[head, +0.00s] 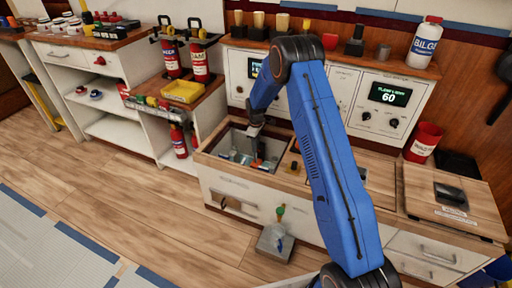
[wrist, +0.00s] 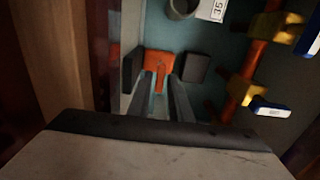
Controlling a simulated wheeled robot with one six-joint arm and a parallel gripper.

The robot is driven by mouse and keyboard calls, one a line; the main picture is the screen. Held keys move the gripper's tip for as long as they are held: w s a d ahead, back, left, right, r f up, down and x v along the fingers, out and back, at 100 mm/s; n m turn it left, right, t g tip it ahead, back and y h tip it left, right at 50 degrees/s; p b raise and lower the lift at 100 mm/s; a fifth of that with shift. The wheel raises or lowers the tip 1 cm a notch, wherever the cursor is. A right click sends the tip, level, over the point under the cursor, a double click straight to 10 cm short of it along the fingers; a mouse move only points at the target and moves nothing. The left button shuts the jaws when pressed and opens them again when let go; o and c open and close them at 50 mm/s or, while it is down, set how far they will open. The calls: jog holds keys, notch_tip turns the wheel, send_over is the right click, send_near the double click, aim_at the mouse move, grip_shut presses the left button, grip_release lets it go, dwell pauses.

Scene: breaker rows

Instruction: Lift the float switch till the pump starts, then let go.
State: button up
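An orange block (wrist: 159,66), which looks like the float switch, sits low in the bilge well in the wrist view. Dark pads flank it, and I cannot tell whether they touch it. My gripper (wrist: 162,92) points down at it with its two grey fingers apart, and a gap shows between them. In the head view my gripper (head: 254,131) reaches into the open well (head: 212,148) in the counter. The float cannot be made out clearly there.
The wrist view shows a red pipe (wrist: 240,85) with yellow valves (wrist: 243,90) at right and a brown wall (wrist: 55,60) close at left. A control panel (head: 385,100) reading 60 stands behind the well.

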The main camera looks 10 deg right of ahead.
grip_shut()
jog(key=shift+r, duration=1.85)
jog(key=shift+o, duration=2.1)
grip_release()
notch_tip(320, 180, up, 17)
jog(key=shift+r, duration=0.2)
